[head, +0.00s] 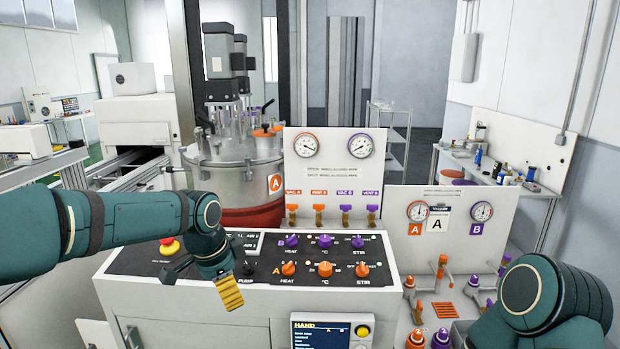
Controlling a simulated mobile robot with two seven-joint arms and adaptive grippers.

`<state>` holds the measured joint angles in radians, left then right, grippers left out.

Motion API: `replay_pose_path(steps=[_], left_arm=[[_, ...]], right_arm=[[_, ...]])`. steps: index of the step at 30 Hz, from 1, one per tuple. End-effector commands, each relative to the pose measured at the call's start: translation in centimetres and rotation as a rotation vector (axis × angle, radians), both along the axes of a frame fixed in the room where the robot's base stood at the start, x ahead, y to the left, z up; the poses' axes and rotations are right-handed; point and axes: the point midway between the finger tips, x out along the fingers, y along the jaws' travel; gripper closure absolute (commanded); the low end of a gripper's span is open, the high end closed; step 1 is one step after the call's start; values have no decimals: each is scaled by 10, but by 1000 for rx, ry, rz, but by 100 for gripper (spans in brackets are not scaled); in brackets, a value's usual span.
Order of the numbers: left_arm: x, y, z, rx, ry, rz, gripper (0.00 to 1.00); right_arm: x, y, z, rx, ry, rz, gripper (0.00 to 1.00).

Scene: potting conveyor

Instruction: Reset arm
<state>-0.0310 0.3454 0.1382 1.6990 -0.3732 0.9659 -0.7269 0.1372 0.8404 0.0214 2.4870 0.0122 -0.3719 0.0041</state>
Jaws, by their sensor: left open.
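My left arm comes in from the left across the control console (140,262). My left gripper (204,282) hangs over the left part of the console's dark panel, fingers apart, with nothing seen between them. One finger shows a ribbed yellow pad, and the other is dark and points left. The gripper partly covers the panel near the PUMP label. I cannot tell whether it touches the panel. My right arm shows at the lower right, folded close to the camera. Its gripper is outside the picture.
A red emergency button (169,244) sits just left of my left gripper. Orange and purple knobs (325,269) are to its right. Behind stand a steel vessel (235,165) and a gauge panel (335,180). A valve panel (450,240) is near my right arm.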

Motion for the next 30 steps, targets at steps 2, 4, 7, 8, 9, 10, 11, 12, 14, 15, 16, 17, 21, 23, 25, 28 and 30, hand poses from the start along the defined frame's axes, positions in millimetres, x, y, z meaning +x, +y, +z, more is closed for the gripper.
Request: replay_pose_path(steps=[2, 4, 7, 8, 9, 10, 11, 12, 14, 15, 16, 17, 21, 23, 25, 28, 30], left_arm=[[-4, -13, -52, -53, 38, 54, 32], [-9, -24, -90, -105, 58, 115, 32], [-24, -39, -150, -182, 98, 227, 32], [-30, -43, -168, -207, 113, 268, 32], [-40, -50, -193, -239, 133, 325, 32], [-49, -54, -212, -263, 148, 374, 32], [-58, -57, -230, -285, 164, 425, 32], [-72, -61, -254, -313, 186, 498, 32], [-95, -67, -288, -351, 218, 611, 32], [-110, -69, -307, -370, 236, 687, 32], [-122, -70, -320, -383, 248, 744, 32], [-134, -71, -331, -391, 258, 797, 32], [-179, -70, -368, -414, 289, 1003, 32], [-192, -68, -376, -416, 294, 1063, 32], [-201, -67, -381, -419, 295, 1108, 32], [-206, -66, -384, -419, 294, 1136, 32], [-206, -66, -384, -419, 294, 1136, 32]], right_arm=[[0, 0, -6, 0, 1, 1, 53], [-1, 0, -10, 0, 2, 2, 53], [-1, 1, -16, -1, 3, 3, 53], [-1, 1, -18, -1, 4, 3, 53], [-1, 1, -20, -1, 4, 3, 53], [-2, 1, -22, -1, 5, 4, 53], [-2, 1, -24, -1, 7, 5, 53], [-3, 1, -27, -1, 8, 6, 53], [-3, 1, -31, -1, 10, 6, 53], [-4, 2, -33, -1, 10, 8, 53], [-4, 2, -35, -1, 11, 8, 53], [-4, 2, -37, -2, 11, 8, 53], [-5, 2, -42, -2, 13, 10, 53], [-5, 2, -44, -2, 14, 10, 53], [-5, 2, -44, -2, 14, 11, 53], [-5, 2, -45, -2, 14, 11, 53], [-5, 2, -45, -2, 14, 11, 53]])
